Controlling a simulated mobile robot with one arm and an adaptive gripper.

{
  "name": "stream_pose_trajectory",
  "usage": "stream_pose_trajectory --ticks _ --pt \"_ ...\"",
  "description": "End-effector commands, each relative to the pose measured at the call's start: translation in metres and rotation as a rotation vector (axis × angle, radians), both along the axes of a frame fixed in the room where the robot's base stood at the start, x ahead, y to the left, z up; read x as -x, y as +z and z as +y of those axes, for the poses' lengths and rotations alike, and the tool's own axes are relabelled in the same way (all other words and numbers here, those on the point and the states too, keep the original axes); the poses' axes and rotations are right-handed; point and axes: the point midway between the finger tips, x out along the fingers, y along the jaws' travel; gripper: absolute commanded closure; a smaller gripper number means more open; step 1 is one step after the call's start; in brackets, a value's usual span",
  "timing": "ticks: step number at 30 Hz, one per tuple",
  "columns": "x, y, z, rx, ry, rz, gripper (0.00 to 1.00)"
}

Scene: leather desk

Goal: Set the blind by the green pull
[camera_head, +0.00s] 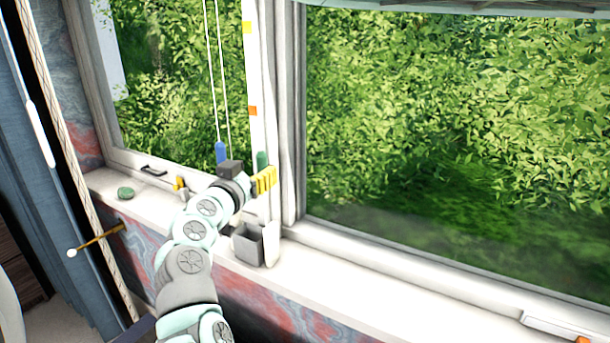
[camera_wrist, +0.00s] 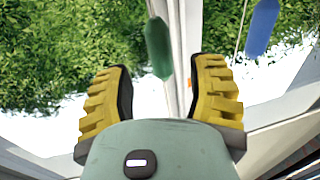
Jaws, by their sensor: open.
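The green pull (camera_head: 262,160) hangs in front of the window frame, just above my gripper (camera_head: 265,179). In the wrist view my gripper (camera_wrist: 160,85) is open, with its yellow fingers spread. The green pull (camera_wrist: 159,48) appears there beyond the fingertips, roughly centred between them, and nothing is gripped. A blue pull (camera_head: 221,152) hangs on a cord to the left; it also shows at the upper right of the wrist view (camera_wrist: 262,27). The blind's lower edge (camera_head: 450,8) appears at the top right of the head view.
A white strip with a yellow mark (camera_head: 247,28) and an orange mark (camera_head: 252,111) runs down beside the cords. A grey open box (camera_head: 248,243) stands on the sill below my gripper. The right sill is mostly clear.

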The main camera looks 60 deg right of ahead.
Motion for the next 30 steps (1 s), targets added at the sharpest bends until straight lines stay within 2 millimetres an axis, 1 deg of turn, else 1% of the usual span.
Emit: stream_pose_trajectory --ticks 6,13,19,27,28,30 --pt "-0.007 0.002 -0.020 -0.001 0.001 0.000 0.44" --pt "-0.011 0.001 -0.036 -0.001 0.000 0.000 0.44" --pt "-0.014 0.000 -0.041 0.000 0.005 -0.001 0.44" --pt "-0.014 0.000 -0.041 0.000 0.005 0.000 0.44" --pt "-0.013 0.000 -0.041 -0.001 0.004 0.000 0.39" --pt "-0.013 0.000 -0.041 -0.001 0.004 0.000 0.47"
